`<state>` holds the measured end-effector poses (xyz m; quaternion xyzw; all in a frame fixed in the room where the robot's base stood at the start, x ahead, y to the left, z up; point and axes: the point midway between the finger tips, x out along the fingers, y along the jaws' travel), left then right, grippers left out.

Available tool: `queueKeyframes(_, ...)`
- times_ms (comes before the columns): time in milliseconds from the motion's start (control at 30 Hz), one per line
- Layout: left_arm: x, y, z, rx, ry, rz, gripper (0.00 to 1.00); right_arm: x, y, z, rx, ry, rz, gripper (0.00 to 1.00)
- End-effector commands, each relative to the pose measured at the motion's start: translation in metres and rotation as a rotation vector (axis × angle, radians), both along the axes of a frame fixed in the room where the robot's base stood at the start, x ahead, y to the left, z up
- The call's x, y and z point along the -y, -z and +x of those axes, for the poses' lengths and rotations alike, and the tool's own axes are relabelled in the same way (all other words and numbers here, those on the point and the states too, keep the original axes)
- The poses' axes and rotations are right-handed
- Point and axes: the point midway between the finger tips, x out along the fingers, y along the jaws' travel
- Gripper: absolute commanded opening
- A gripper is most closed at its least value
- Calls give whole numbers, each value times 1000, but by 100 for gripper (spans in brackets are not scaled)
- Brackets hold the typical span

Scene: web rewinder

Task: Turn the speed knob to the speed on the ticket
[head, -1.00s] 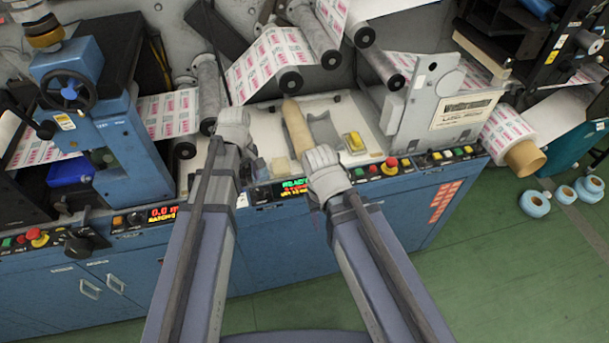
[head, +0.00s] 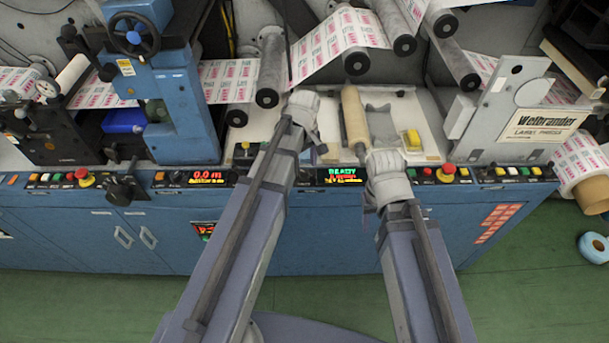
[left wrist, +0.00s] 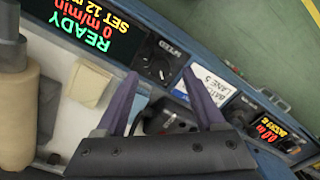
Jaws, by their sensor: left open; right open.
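The black speed knob (left wrist: 155,65), marked SPEED, sits on the blue panel in the left wrist view. Beside it, a display (left wrist: 95,30) reads READY, 0 m/min and SET 12; it also shows in the head view (head: 342,176). A white label (left wrist: 196,90) reading BATCH and LANE 5 is partly behind a finger. A pale paper-like piece (left wrist: 86,80) shows no readable writing. My left gripper (left wrist: 159,76) is open and empty, its fingertips near the knob; contact is unclear. In the head view my left arm appears to hide the knob. My right gripper (head: 385,165) is open over the panel edge.
A cardboard core (head: 354,118) and a yellow block (head: 412,139) are on the white deck. Red stop buttons (head: 447,172) and a black handle (head: 120,190) stick out from the panel. Printed web (head: 335,43) runs over rollers behind.

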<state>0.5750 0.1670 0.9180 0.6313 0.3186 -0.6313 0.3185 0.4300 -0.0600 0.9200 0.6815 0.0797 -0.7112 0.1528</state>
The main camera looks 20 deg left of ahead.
Motion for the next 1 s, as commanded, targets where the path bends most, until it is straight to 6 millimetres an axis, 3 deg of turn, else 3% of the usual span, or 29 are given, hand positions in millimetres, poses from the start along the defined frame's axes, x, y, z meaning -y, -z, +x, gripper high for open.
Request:
queueKeyframes(33, 0, 14, 0, 0, 0, 0, 71, 0, 14, 0, 0, 0, 0, 50)
queueKeyframes(200, 0, 26, 0, 0, 0, 0, 71, 0, 26, 0, 0, 0, 0, 50)
queueKeyframes(533, 0, 26, 0, 0, 0, 0, 71, 0, 27, 0, 0, 0, 0, 50)
queueKeyframes(1000, 0, 27, 0, 0, 0, 0, 18, 0, 27, 0, 0, 0, 0, 50)
